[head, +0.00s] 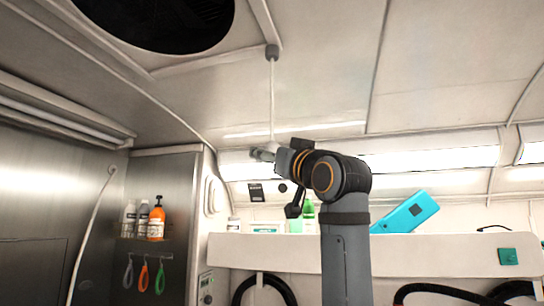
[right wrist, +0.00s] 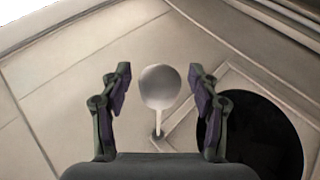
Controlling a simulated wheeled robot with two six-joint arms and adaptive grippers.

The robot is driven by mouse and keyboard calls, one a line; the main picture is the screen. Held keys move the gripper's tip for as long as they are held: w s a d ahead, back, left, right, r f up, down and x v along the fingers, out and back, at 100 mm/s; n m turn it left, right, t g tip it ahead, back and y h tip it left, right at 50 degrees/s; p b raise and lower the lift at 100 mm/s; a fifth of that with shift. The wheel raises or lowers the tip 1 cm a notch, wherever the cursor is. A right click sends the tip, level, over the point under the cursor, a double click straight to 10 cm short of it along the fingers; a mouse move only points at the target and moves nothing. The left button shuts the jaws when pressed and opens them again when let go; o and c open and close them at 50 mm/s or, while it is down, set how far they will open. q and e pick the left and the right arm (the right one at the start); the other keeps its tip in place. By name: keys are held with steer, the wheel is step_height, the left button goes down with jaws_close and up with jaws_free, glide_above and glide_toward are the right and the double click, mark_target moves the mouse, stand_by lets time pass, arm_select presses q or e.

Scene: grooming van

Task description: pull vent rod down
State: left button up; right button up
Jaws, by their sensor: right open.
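The vent rod (head: 272,100) is thin and pale and hangs straight down from a grey mount on the ceiling beside the dark round vent (head: 160,18). In the head view its lower end meets my right gripper (head: 262,155), and the end itself is hard to make out there. In the right wrist view the rod's round pale end knob (right wrist: 160,86) appears between the two spread fingers of my right gripper (right wrist: 158,92), with a visible gap on each side. The right gripper is open. My left gripper is not in view.
A wall rack (head: 140,230) at left holds several bottles, with coloured loops hanging below. A white shelf (head: 265,248) runs along the back with bottles and a tilted cyan box (head: 405,212). Space around the rod under the ceiling is clear.

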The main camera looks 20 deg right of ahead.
steer(key=shift+s, duration=0.1)
steer(key=v, duration=1.1)
steer(key=shift+s+f, duration=0.25)
steer(key=shift+s, duration=0.1)
steer(key=shift+d, duration=0.1)
